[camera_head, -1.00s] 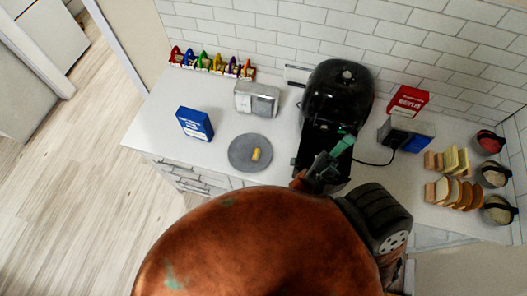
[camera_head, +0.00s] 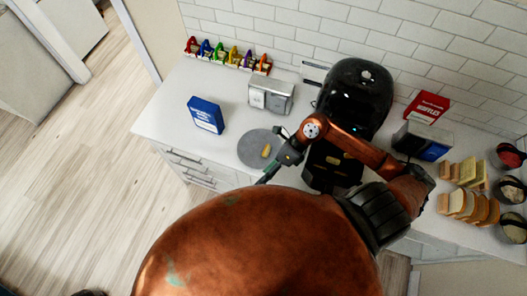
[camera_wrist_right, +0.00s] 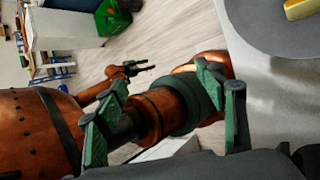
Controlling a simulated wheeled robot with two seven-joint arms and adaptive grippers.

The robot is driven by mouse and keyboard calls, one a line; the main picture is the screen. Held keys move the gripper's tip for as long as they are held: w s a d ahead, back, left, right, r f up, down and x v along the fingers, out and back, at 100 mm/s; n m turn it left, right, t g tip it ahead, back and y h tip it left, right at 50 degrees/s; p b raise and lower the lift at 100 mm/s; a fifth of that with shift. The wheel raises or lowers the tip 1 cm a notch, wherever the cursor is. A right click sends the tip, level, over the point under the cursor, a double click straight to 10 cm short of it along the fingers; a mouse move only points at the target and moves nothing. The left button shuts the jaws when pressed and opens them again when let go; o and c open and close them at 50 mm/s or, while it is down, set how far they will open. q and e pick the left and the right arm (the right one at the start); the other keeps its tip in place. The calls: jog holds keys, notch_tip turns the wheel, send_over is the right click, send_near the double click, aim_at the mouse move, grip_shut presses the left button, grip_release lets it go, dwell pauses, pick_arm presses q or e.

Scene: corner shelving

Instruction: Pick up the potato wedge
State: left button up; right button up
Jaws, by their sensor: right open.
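The potato wedge, a small yellow piece (camera_head: 266,150), lies on a round grey plate (camera_head: 252,158) on the white counter. In the right wrist view the wedge (camera_wrist_right: 302,9) shows at the top right corner, cut by the frame edge, on the plate (camera_wrist_right: 262,35). My right gripper (camera_head: 276,170) is at the plate's right front edge, close to the wedge, apart from it. In the right wrist view its green fingers (camera_wrist_right: 165,122) stand wide apart with nothing between them. My left gripper (camera_wrist_right: 140,68) shows small in the right wrist view; its opening is unclear.
A black air fryer (camera_head: 352,95) stands right of the plate, its drawer (camera_head: 335,165) partly behind my right arm. A blue box (camera_head: 206,115) and a silver toaster (camera_head: 271,96) stand behind the plate. Bread slices (camera_head: 465,205) sit at the right. The counter's left front is clear.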

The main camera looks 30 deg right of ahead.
aim_at(267, 150)
jog(key=w+d+f+t+h, duration=0.1)
jog(key=w+d, duration=0.2)
jog(key=w+d+f+n+t+h, duration=0.1)
jog(key=w+d+h, duration=0.1)
jog(key=w+d, duration=0.2)
jog(key=w+d+f+n+t+h, duration=0.1)
jog(key=w+d+h, duration=0.1)
jog(key=w+d, duration=0.1)
jog(key=shift+w+d+f+t, duration=0.3)
jog(key=shift+d+f, duration=0.05)
jog(key=shift+d, duration=0.35)
jog(key=shift+w+f, duration=0.25)
jog(key=p+x, duration=0.2)
jog(key=x, duration=0.4)
jog(key=shift+w+a+f, duration=0.2)
jog(key=shift+w+a, duration=0.05)
jog(key=shift+a, duration=0.05)
jog(key=shift+f+h, duration=0.25)
jog(key=shift+h, duration=0.05)
jog(key=shift+c, duration=0.5)
jog(key=c, duration=0.9)
jog(key=shift+o, duration=0.2)
jog(key=shift+r, duration=0.15)
